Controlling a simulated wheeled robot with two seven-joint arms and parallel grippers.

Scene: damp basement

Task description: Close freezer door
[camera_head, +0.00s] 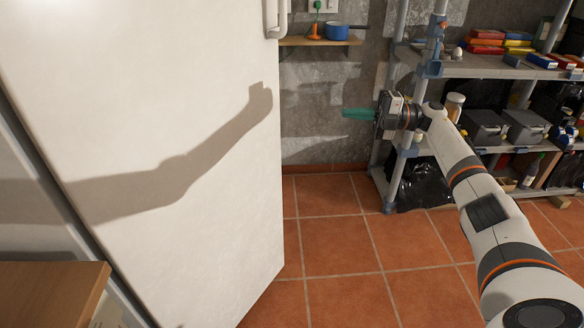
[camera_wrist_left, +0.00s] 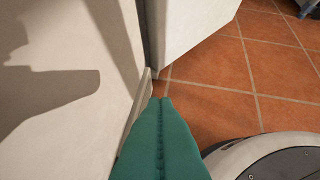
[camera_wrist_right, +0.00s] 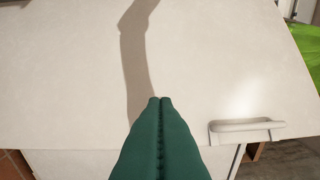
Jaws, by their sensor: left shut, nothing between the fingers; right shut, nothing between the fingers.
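The white freezer door (camera_head: 150,130) fills the left of the head view, with an arm's shadow across it. It appears to stand open at an angle. Its handle (camera_head: 276,18) is at the top right edge and also shows in the right wrist view (camera_wrist_right: 247,126). My right gripper (camera_head: 345,113) is shut and empty, its green fingers pointing left, to the right of the door's edge and apart from it. My left gripper (camera_wrist_left: 160,100) shows only in its wrist view, shut and empty, beside a pale upright surface (camera_wrist_left: 60,110); contact cannot be told.
A metal shelf rack (camera_head: 470,66) with boxes and jars stands behind my right arm. A small wall shelf (camera_head: 310,41) holds a blue pot (camera_head: 337,32). A wooden top (camera_head: 45,290) is at the lower left. The tiled floor (camera_head: 335,245) right of the door is clear.

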